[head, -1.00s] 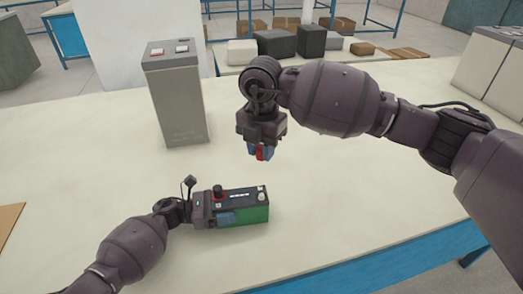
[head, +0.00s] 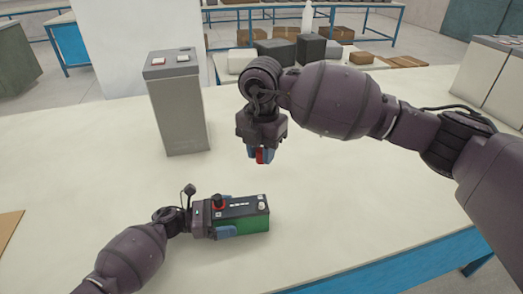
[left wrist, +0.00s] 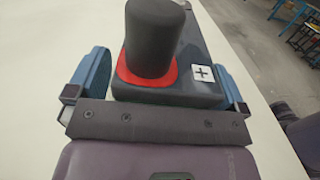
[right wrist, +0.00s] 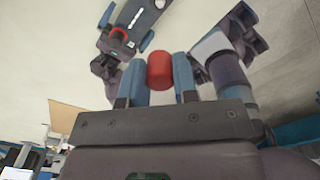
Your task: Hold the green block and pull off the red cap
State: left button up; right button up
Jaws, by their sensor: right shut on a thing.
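The green block (head: 254,224) is a battery with a dark top, lying on the table. A black post (left wrist: 153,35) with a red ring at its base stands on it. My left gripper (head: 220,220) is open around one end of the block, one blue finger on each side. In the left wrist view a gap shows between the left finger and the block. My right gripper (head: 260,156) is shut on the red cap (right wrist: 160,70), holding it between its blue fingers in the air above and behind the block, apart from it.
A grey box with two buttons on top (head: 178,105) stands at the back left of the table. A brown sheet (head: 8,228) lies at the left edge. The table (head: 370,170) is clear right of the block. Boxes stand on a table behind.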

pick_arm(q)
jog(key=a, duration=0.8)
jog(key=s+a, duration=0.1)
jog(key=a, duration=0.3)
dwell(0.5)
